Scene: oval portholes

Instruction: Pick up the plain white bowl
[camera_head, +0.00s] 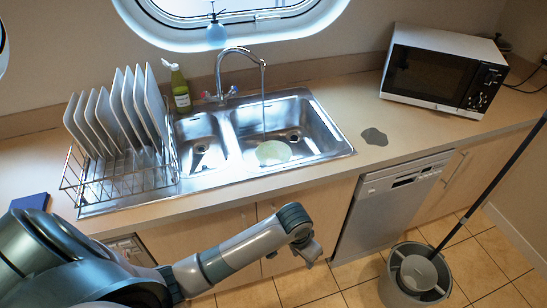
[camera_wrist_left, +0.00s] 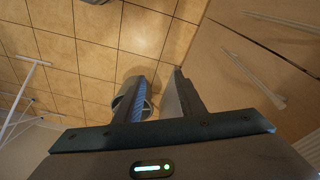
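I cannot make out a plain white bowl for sure in either view. A pale, slightly greenish round dish (camera_head: 272,152) lies in the right basin of the steel sink (camera_head: 228,160), under the tap; I cannot tell if it is a bowl or a plate. My left gripper (camera_head: 312,255) is in front of the counter, below its edge and well away from the dish. In the left wrist view my left gripper (camera_wrist_left: 156,82) has its two fingers apart with nothing held between them. My right gripper is not in view.
White plates (camera_head: 120,105) stand in a wire rack (camera_head: 115,180) left of the sink. A microwave (camera_head: 442,68) and a dark puddle-like patch (camera_head: 374,137) are on the counter at right. A grey mop bucket (camera_head: 415,280) stands on the tiled floor, with a long handle leaning right.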

